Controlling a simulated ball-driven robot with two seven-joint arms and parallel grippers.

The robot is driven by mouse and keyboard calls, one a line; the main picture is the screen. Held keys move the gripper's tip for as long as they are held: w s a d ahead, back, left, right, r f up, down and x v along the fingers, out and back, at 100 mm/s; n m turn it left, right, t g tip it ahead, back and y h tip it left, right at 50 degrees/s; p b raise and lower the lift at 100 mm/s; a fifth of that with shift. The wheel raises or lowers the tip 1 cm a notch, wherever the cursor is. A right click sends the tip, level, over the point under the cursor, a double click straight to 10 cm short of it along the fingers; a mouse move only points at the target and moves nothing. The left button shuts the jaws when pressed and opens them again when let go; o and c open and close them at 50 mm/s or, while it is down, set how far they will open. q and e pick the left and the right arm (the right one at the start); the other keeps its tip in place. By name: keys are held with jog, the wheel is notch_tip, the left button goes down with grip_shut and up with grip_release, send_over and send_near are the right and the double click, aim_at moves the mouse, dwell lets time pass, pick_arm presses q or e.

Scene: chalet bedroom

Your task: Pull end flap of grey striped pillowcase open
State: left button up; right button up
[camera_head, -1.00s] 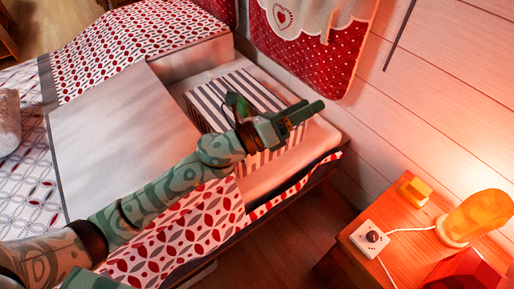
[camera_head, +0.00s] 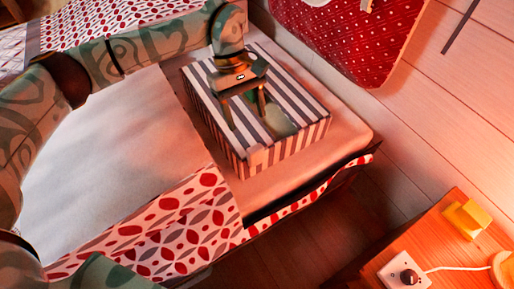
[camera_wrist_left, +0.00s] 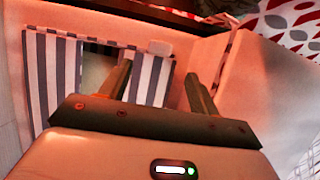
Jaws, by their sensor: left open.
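The grey striped pillowcase (camera_head: 290,95) is a box-like form with grey and white stripes, lying on the bed beside the wall. A greyish opening (camera_head: 281,120) shows in its top, and a small pale tab (camera_head: 257,156) sits at its near edge. In the left wrist view the pillowcase (camera_wrist_left: 41,75) shows with the dark opening and the pale tab (camera_wrist_left: 160,48). My left gripper (camera_head: 246,117) is open above the pillowcase, fingers pointing down, with nothing seen between them. In the left wrist view its fingers (camera_wrist_left: 158,70) straddle the striped right part. Contact cannot be told. My right gripper is out of view.
The white sheet (camera_head: 110,150) and a red-and-grey patterned cover (camera_head: 165,225) lie left of and in front of the pillowcase. A red cloth (camera_head: 345,40) hangs on the wall behind. A wooden bedside table (camera_head: 440,245) with a yellow block (camera_head: 466,219) stands at lower right.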

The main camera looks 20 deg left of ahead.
aim_at(255, 147)
pick_arm(q)
jog(key=b+x, duration=0.2)
jog(key=x, duration=0.7)
jog(key=shift+s+d+f+b, duration=0.1)
jog(key=shift+d+f+b, duration=0.05)
jog(key=shift+f+b, duration=0.25)
jog(key=shift+s+d+f, duration=0.15)
jog(key=shift+d+f, duration=0.1)
jog(key=shift+f, duration=0.2)
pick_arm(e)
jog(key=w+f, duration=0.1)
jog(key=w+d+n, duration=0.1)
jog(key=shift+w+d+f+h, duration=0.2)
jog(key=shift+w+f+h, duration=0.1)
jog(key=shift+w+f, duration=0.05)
pick_arm(q)
jog(key=c, duration=1.3)
grip_shut()
